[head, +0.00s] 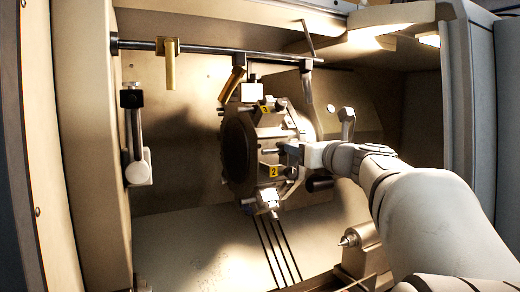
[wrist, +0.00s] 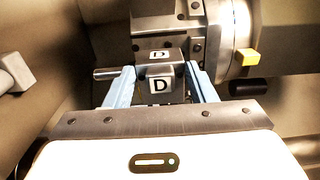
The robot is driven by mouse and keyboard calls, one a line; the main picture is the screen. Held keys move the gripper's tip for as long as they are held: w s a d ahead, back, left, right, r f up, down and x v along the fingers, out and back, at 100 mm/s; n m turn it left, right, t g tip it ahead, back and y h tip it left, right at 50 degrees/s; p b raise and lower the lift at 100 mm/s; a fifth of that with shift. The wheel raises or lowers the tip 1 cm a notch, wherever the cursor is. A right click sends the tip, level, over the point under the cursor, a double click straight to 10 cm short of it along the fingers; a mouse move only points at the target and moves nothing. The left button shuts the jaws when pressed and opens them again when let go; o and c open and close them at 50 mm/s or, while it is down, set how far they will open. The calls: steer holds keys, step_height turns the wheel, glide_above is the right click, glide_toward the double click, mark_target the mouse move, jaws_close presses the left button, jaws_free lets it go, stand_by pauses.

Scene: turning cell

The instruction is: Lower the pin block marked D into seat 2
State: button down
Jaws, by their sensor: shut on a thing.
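The pin block marked D (wrist: 160,87) is between the two pale blue fingers of my gripper (wrist: 159,76) in the wrist view. The fingers are shut on its sides, and its D labels face up and toward the camera. A metal face stands right behind the block; I cannot tell whether they touch. In the head view my gripper (head: 288,168) is at the right side of the turret, beside the yellow label 2 (head: 272,171). The seat at that label is largely hidden by my gripper, and the block is hard to make out there.
The turret (head: 236,150) carries another yellow label (head: 266,109) higher up and a tool (head: 267,198) below. A rail (head: 220,51) with hanging pieces crosses above. A bracket (head: 137,140) stands at the left wall. A tailstock-like part (head: 358,240) is low at right. The left interior is open.

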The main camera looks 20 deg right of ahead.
mark_target(295, 143)
steer(key=shift+w+a+r, duration=0.1)
steer(key=shift+w+a, duration=0.2)
steer(key=shift+w, duration=0.4)
steer(key=shift+w+a+r, duration=0.1)
steer(key=shift+w+a, duration=0.15)
steer(key=shift+w, duration=0.45)
steer(key=shift+w+a+f+p, duration=0.1)
steer(key=shift+w+a+p, duration=0.1)
steer(key=shift+w, duration=0.9)
steer(key=shift+w+a+p, duration=0.2)
steer(key=shift+w, duration=0.9)
steer(key=shift+f+b, duration=0.95)
steer(key=shift+f+b, duration=0.5)
